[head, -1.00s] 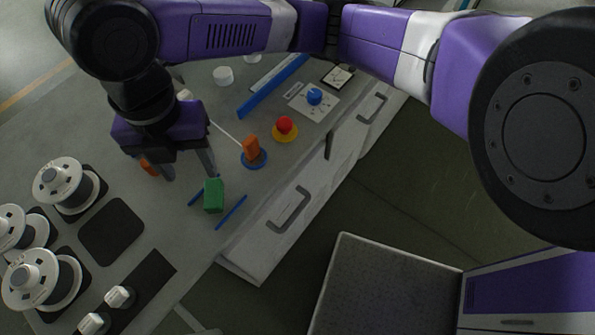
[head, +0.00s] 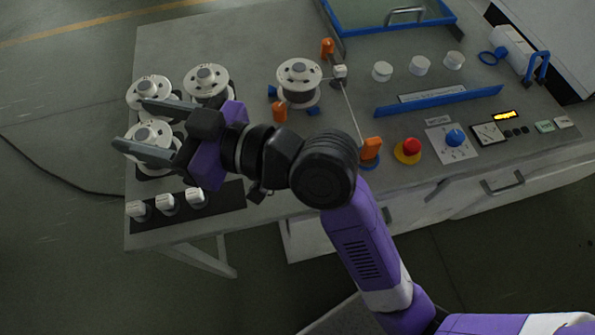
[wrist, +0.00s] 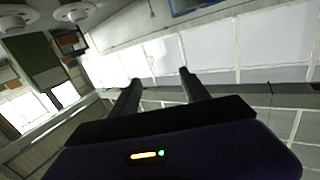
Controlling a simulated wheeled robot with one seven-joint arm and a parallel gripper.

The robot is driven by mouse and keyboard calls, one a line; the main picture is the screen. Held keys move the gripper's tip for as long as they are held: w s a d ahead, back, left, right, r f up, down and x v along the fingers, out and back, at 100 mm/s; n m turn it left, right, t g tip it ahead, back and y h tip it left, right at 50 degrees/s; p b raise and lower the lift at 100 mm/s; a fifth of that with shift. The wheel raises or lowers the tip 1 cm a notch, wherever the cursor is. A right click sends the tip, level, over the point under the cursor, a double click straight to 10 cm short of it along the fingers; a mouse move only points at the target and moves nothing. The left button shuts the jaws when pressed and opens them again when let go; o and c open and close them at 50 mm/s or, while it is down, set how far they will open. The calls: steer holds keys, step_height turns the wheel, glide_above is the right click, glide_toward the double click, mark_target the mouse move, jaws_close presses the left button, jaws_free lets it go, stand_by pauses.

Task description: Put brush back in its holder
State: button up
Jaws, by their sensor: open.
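I cannot pick out a brush or its holder with certainty in either current view. My gripper (head: 130,124) is open and empty. Its two grey fingers are apart and point left, over the white wire spools at the table's left end. In the wrist view my gripper (wrist: 160,76) also has nothing between its fingers. My arm crosses the front middle of the table and hides part of the top there. A white piece (head: 512,48) with a blue ring (head: 493,57) lies at the back right, beside a blue forked stand (head: 538,66); I cannot tell what they are.
Several spools, one at the back middle (head: 299,81), stand on the grey table (head: 225,40). White knobs (head: 166,202) line its front left.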

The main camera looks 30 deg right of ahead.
steer(key=s+d+f+m+t+h, duration=0.2)
steer(key=s+d+f+m+h, duration=0.8)
steer(key=s+d+f, duration=0.4)
steer(key=s+d+n, duration=0.1)
steer(key=s+d, duration=0.3)
steer(key=s, duration=0.3)
steer(key=s+d+f+n+h, duration=0.1)
steer(key=s+d, duration=0.3)
steer(key=s, duration=0.4)
steer(key=shift+s+d+h, duration=0.25)
steer(key=shift+s+h, duration=0.05)
